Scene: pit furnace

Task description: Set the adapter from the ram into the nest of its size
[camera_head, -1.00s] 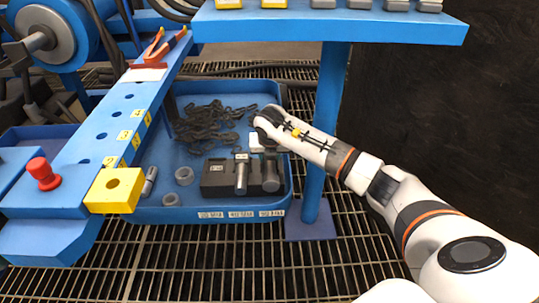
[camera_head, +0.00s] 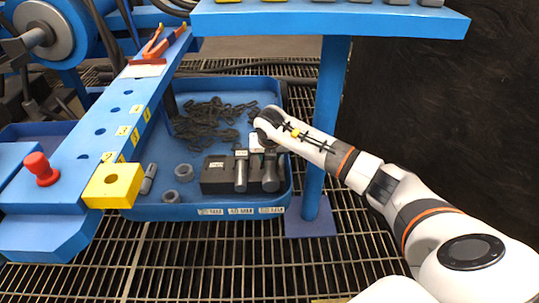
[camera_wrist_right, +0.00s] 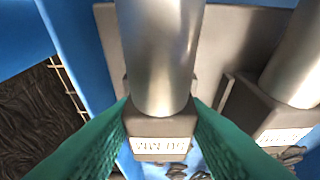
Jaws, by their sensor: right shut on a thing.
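My right gripper (camera_wrist_right: 160,118) has its green fingers closed on the labelled square base of a grey cylindrical adapter (camera_wrist_right: 160,50). The label is too unclear to read. A second, similar adapter (camera_wrist_right: 285,75) stands beside it at the right of the wrist view. In the head view my right gripper (camera_head: 262,142) is over the right end of the blue tray (camera_head: 215,211), its fingers mostly hidden. Two grey cylinders (camera_head: 241,172) (camera_head: 270,172) stand at a black block (camera_head: 215,178); the held one appears to be the right one. My left gripper is out of view.
A blue beam (camera_head: 100,150) with holes and numbered yellow tags runs along the left, with a yellow holed block (camera_head: 112,186) and red button (camera_head: 40,168). Dark chains (camera_head: 205,120) and grey rings (camera_head: 184,172) lie in the tray. A blue post (camera_head: 325,130) and shelf (camera_head: 340,22) stand close to my arm.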

